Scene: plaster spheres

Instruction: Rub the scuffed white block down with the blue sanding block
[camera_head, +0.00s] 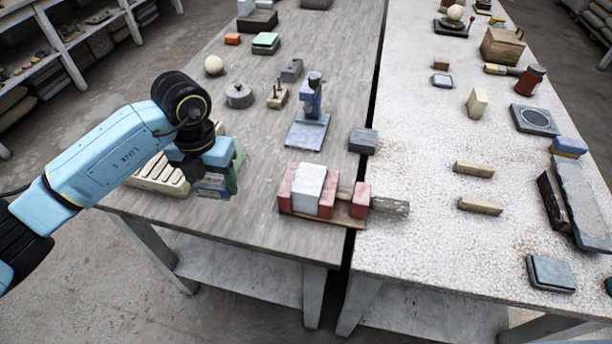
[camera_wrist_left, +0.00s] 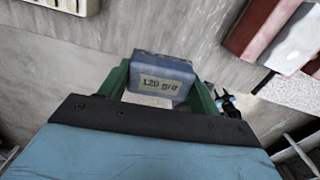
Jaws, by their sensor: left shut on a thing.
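The scuffed white block (camera_head: 309,186) sits between red blocks on a wooden base near the front edge of the left table. It also shows at the upper right of the wrist view (camera_wrist_left: 302,42). My left gripper (camera_head: 212,184) is left of it, apart from it, above the table's front part. Its green fingers are shut on the blue sanding block (camera_wrist_left: 162,72), which has a "120" label facing the wrist camera. In the head view the sanding block (camera_head: 210,189) is partly hidden by the gripper. My right gripper is not in view.
A cream slotted rack (camera_head: 157,180) lies beside and partly behind my left gripper. A blue stand (camera_head: 309,120) and a grey block (camera_head: 363,140) are behind the clamped blocks. Bare tabletop separates gripper and white block.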

